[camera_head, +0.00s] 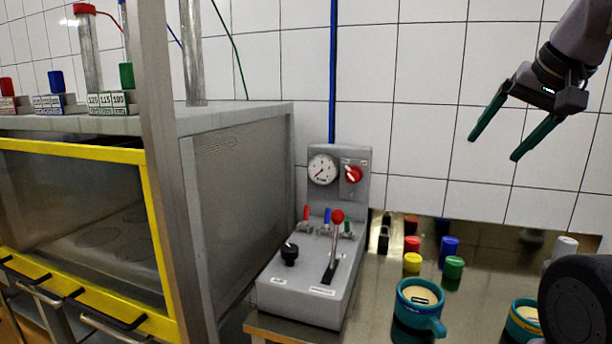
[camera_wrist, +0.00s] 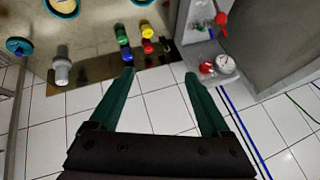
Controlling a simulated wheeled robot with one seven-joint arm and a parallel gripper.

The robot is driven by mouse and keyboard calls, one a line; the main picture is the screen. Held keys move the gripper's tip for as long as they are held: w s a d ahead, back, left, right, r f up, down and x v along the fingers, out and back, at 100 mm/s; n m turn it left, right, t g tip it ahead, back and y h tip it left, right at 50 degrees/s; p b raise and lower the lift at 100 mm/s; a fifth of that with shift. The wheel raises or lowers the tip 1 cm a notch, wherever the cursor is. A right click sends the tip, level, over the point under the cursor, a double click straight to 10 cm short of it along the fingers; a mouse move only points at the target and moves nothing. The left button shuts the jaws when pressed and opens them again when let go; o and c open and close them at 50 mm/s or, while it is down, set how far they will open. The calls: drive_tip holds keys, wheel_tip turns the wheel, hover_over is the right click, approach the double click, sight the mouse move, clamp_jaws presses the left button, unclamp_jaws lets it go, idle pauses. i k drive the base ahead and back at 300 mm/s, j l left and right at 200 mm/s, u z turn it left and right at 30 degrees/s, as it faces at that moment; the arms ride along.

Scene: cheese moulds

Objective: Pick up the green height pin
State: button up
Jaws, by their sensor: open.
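A green cylinder (camera_head: 126,76) stands upright in a white block with numbered labels (camera_head: 112,102) on top of the steel cabinet at left. Another short green cylinder (camera_head: 454,267) stands on the steel table; it also shows in the wrist view (camera_wrist: 127,54). I cannot tell for sure which is the height pin. My gripper (camera_head: 494,148) is open and empty, raised in front of the tiled wall at upper right, well above and apart from both. In the wrist view its two green fingers (camera_wrist: 159,74) are spread wide with nothing between them.
Red (camera_head: 412,243), blue (camera_head: 449,247) and yellow (camera_head: 412,262) cylinders crowd the green one on the table. Teal cups (camera_head: 418,318) stand nearer. A grey control box (camera_head: 318,285) with levers and a gauge adjoins the cabinet (camera_head: 240,170). A vertical post rises at the cabinet's front.

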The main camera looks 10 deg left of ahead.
sight(126, 71)
drive_tip(key=u, duration=1.75)
drive_tip(key=i+j+z, duration=0.15)
drive_tip(key=j, duration=0.15)
drive_tip(key=i+j+z, duration=0.1)
drive_tip(key=j, duration=0.25)
drive_tip(key=i+j+z, duration=0.15)
drive_tip(key=j, duration=0.2)
drive_tip(key=i+j+z, duration=0.1)
drive_tip(key=j, duration=0.25)
